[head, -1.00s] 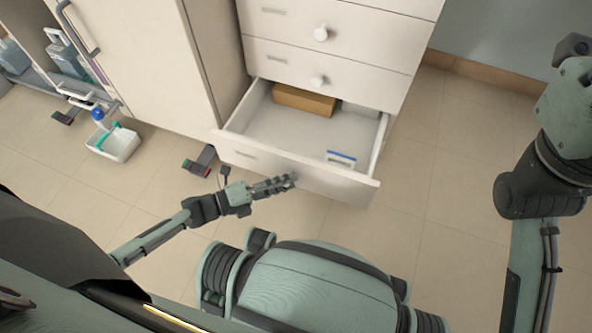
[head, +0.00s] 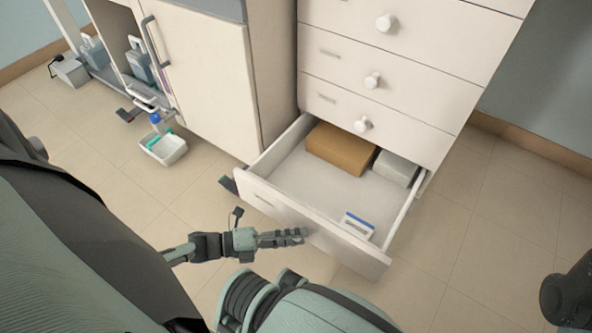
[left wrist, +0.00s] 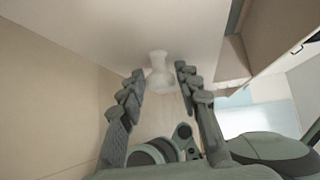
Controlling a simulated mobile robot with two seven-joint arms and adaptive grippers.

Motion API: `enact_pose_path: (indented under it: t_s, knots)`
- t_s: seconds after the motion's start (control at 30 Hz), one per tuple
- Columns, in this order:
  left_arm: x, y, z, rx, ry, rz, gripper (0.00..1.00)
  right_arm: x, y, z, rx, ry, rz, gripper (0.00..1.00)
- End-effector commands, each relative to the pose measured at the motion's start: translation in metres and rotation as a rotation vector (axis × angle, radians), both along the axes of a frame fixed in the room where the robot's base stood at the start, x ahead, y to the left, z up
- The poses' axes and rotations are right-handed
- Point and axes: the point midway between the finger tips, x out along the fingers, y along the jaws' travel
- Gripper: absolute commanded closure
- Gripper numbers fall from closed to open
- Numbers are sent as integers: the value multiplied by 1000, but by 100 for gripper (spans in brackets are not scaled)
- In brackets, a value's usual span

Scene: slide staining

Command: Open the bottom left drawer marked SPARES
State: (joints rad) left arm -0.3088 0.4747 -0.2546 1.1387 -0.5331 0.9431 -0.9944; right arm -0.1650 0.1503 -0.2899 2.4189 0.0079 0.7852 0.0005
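The bottom drawer (head: 285,215) of the white drawer cabinet (head: 410,60) stands pulled out, its inside showing. Its label is too small to read. My left gripper (head: 303,236) is at the outer side of the drawer front. In the left wrist view a pale round knob (left wrist: 159,66) on the white front lies between the fingertips of my left gripper (left wrist: 160,76). The fingers are spread, with a gap on each side of the knob. The knob is hidden in the head view. My right gripper is not in view.
The drawer holds a brown box (head: 340,148), a grey-white box (head: 396,168) and a small blue-and-white item (head: 357,225). A white cupboard (head: 205,80) stands left of it. A small tray (head: 165,149) is on the floor. The floor right of the drawer is clear.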

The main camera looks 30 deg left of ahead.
Motion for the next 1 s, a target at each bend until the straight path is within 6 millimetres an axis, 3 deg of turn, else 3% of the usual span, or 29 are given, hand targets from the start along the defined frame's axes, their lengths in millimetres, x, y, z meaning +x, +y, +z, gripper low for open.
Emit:
enact_pose_path:
  t_s: [0.1, 0.47, 1.0]
  knots:
    - [0, 0, 0, -1, -1, 0, 53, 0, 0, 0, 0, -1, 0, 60]
    - [-5, 4, 1, -1, -1, -1, 53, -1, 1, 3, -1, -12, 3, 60]
    - [-73, 76, 15, 0, 2, -1, 53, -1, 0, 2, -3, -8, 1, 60]
